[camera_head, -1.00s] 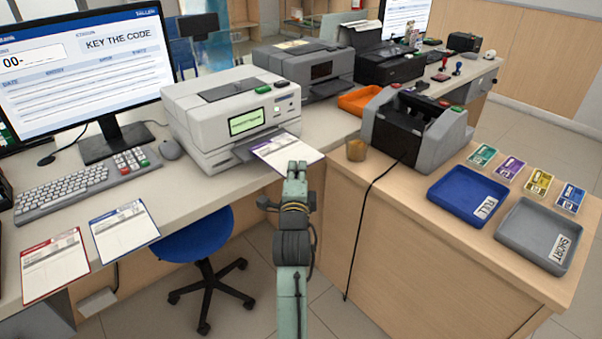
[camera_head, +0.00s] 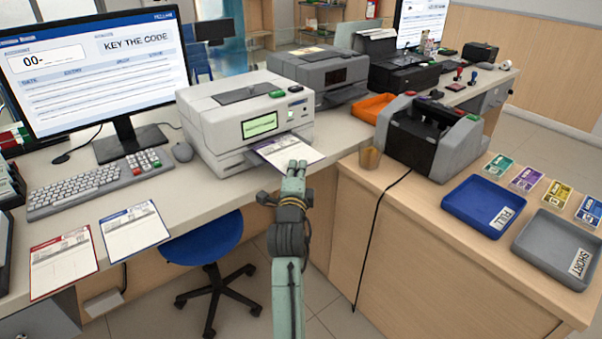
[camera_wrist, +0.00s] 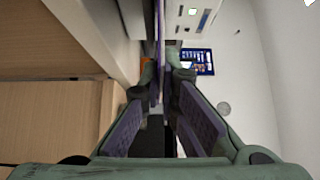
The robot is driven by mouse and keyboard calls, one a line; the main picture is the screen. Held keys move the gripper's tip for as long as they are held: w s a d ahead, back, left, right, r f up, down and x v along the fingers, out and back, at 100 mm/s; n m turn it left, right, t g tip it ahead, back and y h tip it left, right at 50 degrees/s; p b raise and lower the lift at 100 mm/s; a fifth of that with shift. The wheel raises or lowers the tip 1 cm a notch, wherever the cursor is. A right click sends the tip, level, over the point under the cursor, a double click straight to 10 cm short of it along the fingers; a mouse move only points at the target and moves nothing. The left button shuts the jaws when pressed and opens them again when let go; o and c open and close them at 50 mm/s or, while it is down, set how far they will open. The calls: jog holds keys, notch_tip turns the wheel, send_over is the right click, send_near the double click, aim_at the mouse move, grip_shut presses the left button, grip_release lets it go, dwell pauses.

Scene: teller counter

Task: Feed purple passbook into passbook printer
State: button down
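The purple-edged passbook (camera_head: 283,148) lies flat at the front slot of the white passbook printer (camera_head: 207,134), over its dark feed tray. Its far left part is at the slot; how far it is inside I cannot tell. My gripper (camera_head: 297,166) is shut on the passbook's near right edge. In the wrist view my gripper (camera_wrist: 158,78) has its fingers close together on the thin, edge-on passbook (camera_wrist: 158,30), with the printer (camera_wrist: 190,18) beyond. The printer's green screen is lit.
A red-edged passbook (camera_head: 63,262) and a blue-edged passbook (camera_head: 134,231) lie on the counter at the left, by the keyboard (camera_head: 84,190).

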jog(key=shift+w+a+b, duration=0.35)
jog(key=shift+w+a, duration=0.2)
jog(key=shift+w, duration=0.2)
jog(key=shift+w+a+b, duration=0.3)
jog(key=shift+w+a, duration=0.25)
jog(key=shift+w, duration=0.2)
jog(key=c, duration=1.7)
grip_release()
jog(key=shift+s+d+p, duration=0.15)
jog(key=shift+s+d, duration=0.55)
jog(key=shift+s, duration=0.25)
jog(key=shift+s+d+p, duration=0.1)
jog(key=shift+s+d, duration=0.55)
jog(key=shift+s, duration=0.3)
jog(key=shift+s+d+p, duration=0.15)
jog(key=shift+s+d, duration=0.55)
jog(key=shift+s, duration=0.25)
